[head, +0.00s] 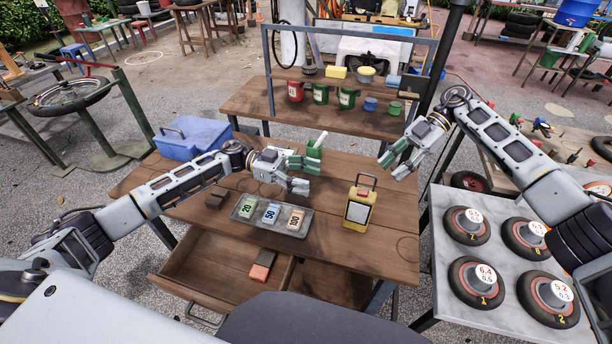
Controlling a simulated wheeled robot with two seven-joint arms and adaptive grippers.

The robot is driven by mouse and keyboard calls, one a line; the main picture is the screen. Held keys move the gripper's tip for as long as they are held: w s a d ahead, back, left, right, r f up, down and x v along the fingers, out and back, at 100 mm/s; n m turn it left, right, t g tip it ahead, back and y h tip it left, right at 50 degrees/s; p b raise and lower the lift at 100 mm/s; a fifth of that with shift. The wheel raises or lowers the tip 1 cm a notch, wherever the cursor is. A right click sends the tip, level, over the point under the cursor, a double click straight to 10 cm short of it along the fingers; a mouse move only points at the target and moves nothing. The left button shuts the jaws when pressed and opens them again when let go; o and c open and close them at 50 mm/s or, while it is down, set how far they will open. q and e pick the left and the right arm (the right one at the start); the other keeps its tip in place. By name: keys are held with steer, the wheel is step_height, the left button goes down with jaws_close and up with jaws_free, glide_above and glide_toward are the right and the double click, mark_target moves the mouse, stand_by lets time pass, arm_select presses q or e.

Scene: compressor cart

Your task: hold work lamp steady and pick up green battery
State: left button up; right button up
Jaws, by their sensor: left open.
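The yellow work lamp (358,207) stands upright on the wooden bench, with a pale front panel and a handle on top. My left gripper (304,171) is open and empty above the bench, left of the lamp and apart from it. My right gripper (390,167) is in the air above and to the right of the lamp, its fingers apart with nothing between them. I cannot make out a green battery for sure; my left gripper and arm hide part of the bench behind them.
A grey tray (247,222) with several numbered cards lies in front of my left gripper. A blue box (192,138) sits at the bench's back left. An open drawer (222,283) juts out in front. A shelf (386,82) with cans stands behind. Marble table (450,308) with wheels at right.

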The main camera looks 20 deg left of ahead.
mark_target(358, 191)
arm_select(q)
steer(key=shift+d, duration=0.1)
steer(key=shift+s+d, duration=0.2)
steer(key=shift+d, duration=2.05)
steer(key=shift+s+d, duration=0.15)
steer(key=shift+d, duration=2.1)
steer(key=shift+s+d, duration=0.2)
steer(key=shift+d, duration=2.05)
steer(key=shift+c, duration=0.3)
jaws_close()
